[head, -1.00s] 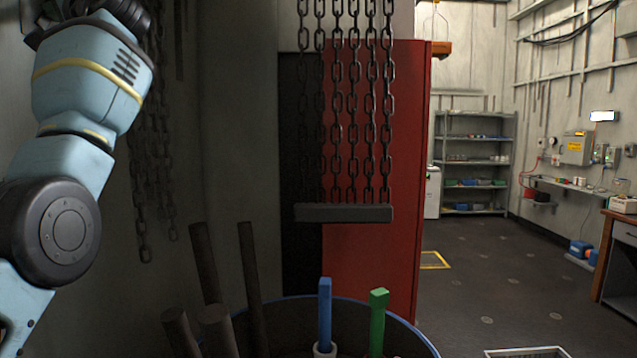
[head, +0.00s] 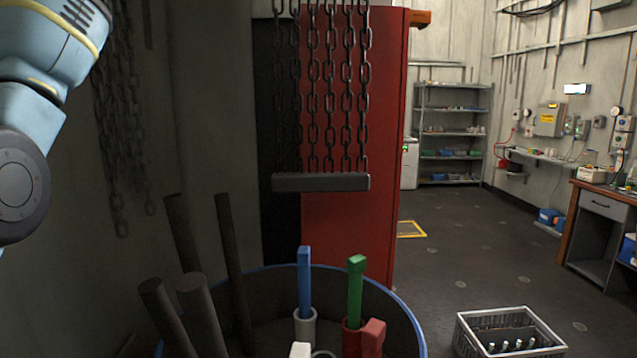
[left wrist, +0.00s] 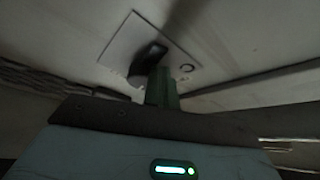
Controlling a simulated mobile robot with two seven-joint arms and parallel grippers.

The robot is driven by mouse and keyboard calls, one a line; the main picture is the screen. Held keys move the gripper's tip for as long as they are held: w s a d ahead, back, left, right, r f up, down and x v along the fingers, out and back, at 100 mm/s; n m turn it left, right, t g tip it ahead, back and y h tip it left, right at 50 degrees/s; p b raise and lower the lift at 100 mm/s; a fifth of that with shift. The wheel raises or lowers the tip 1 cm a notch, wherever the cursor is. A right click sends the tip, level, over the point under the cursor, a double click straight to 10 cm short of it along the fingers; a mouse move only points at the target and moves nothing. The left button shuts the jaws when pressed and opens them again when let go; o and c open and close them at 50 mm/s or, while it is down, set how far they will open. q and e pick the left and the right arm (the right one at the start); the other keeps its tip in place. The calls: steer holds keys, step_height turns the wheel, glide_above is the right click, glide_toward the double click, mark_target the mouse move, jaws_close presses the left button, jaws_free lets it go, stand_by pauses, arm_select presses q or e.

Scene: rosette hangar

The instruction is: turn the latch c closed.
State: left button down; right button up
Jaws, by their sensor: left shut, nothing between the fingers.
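In the left wrist view, a pale square plate (left wrist: 122,48) carries a dark knob-like handle (left wrist: 148,56) and a small dark ring mark beside it. This may be a latch, but I see no letter, so I cannot tell whether it is latch c. My left gripper (left wrist: 161,80) shows as a narrow greenish finger pair, shut and empty, just below the dark handle in the picture. I cannot tell whether they touch. In the head view only my left arm shows, at the upper left; its gripper is out of frame. My right gripper is in neither view.
A blue-rimmed drum (head: 395,301) holds dark rods (head: 203,305), a blue bar (head: 304,275) and a green bar (head: 355,285). Chains (head: 330,85) carry a dark beam (head: 320,182) before a red panel (head: 350,230).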

arm_select(q)
steer(key=shift+s+f, duration=0.15)
steer(key=shift+s, duration=0.15)
steer(key=d, duration=0.6)
steer(key=shift+w, duration=0.3)
stand_by(0.3)
